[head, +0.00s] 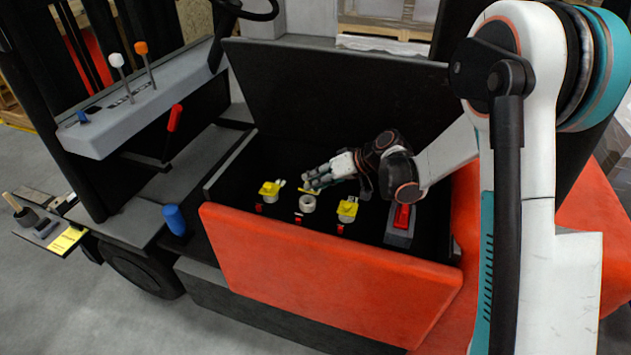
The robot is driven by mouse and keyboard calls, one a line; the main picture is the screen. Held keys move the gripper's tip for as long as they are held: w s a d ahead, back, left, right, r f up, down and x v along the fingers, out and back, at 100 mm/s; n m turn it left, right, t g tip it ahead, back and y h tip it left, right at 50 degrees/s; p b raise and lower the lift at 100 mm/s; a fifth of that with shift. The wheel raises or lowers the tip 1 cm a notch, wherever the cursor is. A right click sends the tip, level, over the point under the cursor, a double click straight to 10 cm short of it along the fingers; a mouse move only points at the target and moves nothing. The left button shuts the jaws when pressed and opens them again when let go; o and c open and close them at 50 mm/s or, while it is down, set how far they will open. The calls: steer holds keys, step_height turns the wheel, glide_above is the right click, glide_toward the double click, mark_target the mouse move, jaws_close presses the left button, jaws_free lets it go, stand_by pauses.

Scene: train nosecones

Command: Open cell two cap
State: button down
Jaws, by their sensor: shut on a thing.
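The open battery compartment (240,195) of the forklift holds a row of three cells. The left cell has a yellow cap (269,188) on it, and the right cell has a yellow cap (348,208) on it. The middle cell (307,204) shows a pale open ring with no cap over it. My gripper (309,184) reaches in from the right, just behind the middle cell. It is shut on a yellow cap (304,190), of which only a thin edge shows at the fingertips. Whether this cap is still joined to the cell cannot be told.
A red connector (403,216) on a grey block stands right of the cells. The black lid (330,95) stands raised behind, and the orange panel (325,270) bounds the front. A blue cylinder (175,220) stands on the step at left. Levers (143,52) rise at upper left.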

steer(key=shift+w+d, duration=0.15)
steer(key=shift+w, duration=0.1)
steer(key=c, duration=1.5)
jaws_free()
steer(key=shift+o, duration=0.2)
steer(key=shift+d, duration=0.1)
steer(key=v, duration=1.2)
steer(key=shift+w, duration=0.1)
